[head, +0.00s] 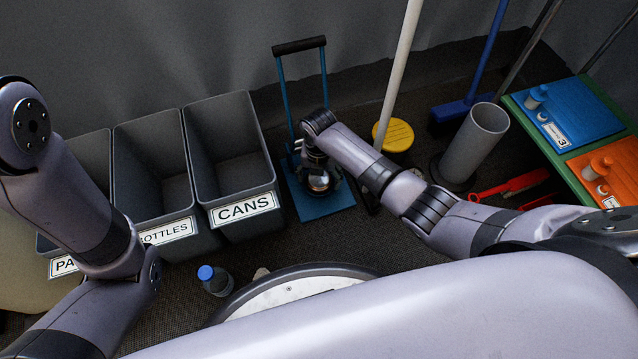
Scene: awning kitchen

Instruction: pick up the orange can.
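My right arm reaches to the blue hand truck (335,203), and its dark gripper (318,178) points down over the truck's base plate. A small round silvery thing with an orange-brown tint (318,182) shows at the fingertips. It may be the top of the orange can, but most of it is hidden by the gripper. I cannot tell whether the fingers touch it or are closed on it. My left arm shows at the left, but its gripper is out of the picture.
Grey bins stand at the left, one labelled CANS (244,209). A bottle with a blue cap (215,280) stands on the floor before them. A white pole (399,70), a yellow round-topped thing (394,135), a grey cylinder (474,145) and a blue broom (465,108) stand right of the truck.

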